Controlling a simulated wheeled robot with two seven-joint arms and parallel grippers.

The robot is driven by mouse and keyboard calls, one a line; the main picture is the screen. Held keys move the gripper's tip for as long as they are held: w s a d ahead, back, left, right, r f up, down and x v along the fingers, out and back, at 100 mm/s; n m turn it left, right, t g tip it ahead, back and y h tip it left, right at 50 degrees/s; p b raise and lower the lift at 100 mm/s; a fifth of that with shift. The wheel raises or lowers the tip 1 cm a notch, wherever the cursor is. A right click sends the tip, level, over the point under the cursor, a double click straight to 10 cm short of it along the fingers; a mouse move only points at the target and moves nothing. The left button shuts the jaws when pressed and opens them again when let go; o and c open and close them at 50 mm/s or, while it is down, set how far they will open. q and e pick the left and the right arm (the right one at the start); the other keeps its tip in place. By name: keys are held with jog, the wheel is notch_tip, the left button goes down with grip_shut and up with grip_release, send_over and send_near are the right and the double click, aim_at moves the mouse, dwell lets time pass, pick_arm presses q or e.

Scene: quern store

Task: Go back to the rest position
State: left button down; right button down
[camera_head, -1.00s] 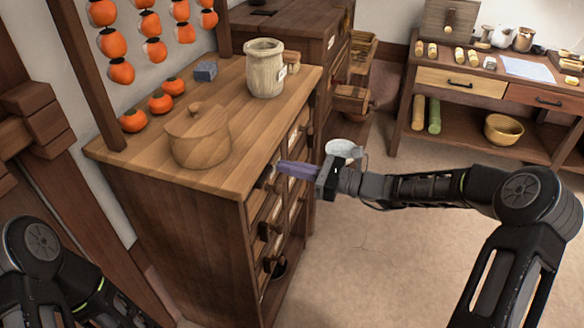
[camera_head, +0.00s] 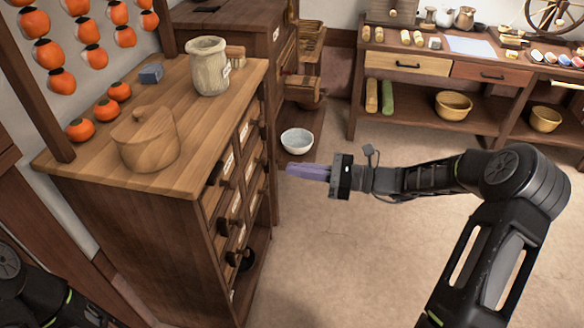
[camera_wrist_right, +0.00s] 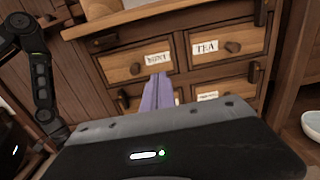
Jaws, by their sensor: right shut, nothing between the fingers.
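My right gripper (camera_head: 290,170) is shut and empty, its purple fingers pressed together and pointing left. It hangs in free air to the right of the wooden drawer cabinet (camera_head: 150,240), apart from it. In the right wrist view the shut fingers (camera_wrist_right: 158,90) point at the cabinet's labelled drawers (camera_wrist_right: 135,62), one of them marked TEA (camera_wrist_right: 205,47). The drawers in that view look closed. My left arm shows at the lower left edge of the head view, but its gripper is out of the frame.
On the cabinet top stand a lidded wooden pot (camera_head: 146,140), a pale jar (camera_head: 208,66), a blue-grey block (camera_head: 151,74) and several persimmons (camera_head: 107,109). A white bowl (camera_head: 297,141) lies beyond my gripper. A workbench (camera_head: 440,85) stands at the back. The floor at right is open.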

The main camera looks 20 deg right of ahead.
dwell(0.3)
jog(key=s+f+n+g+h, duration=0.2)
jog(key=f+h, duration=0.1)
jog(key=f, duration=0.5)
jog(key=s+f+n+g+h, duration=0.1)
jog(key=s+f+h, duration=0.1)
jog(key=f, duration=0.6)
jog(key=s+a+f+n+g+h, duration=0.2)
jog(key=s+a+f+n+h, duration=0.1)
jog(key=s+f+n, duration=0.4)
jog(key=s+a+f+n+g+h, duration=0.2)
jog(key=s+f+n+h, duration=0.15)
jog(key=s+f, duration=0.4)
jog(key=s+a+f+n+g, duration=0.2)
jog(key=s+a+f+n, duration=0.1)
jog(key=s+a+n, duration=0.8)
notch_tip(320, 180, up, 13)
jog(key=w+m+p, duration=0.1)
jog(key=m+p, duration=0.1)
jog(key=p, duration=1)
jog(key=shift+w+a+p, duration=0.25)
jog(key=shift+a+p, duration=0.05)
jog(key=shift+p, duration=0.05)
jog(key=shift+f+y, duration=0.15)
jog(key=shift+y, duration=0.1)
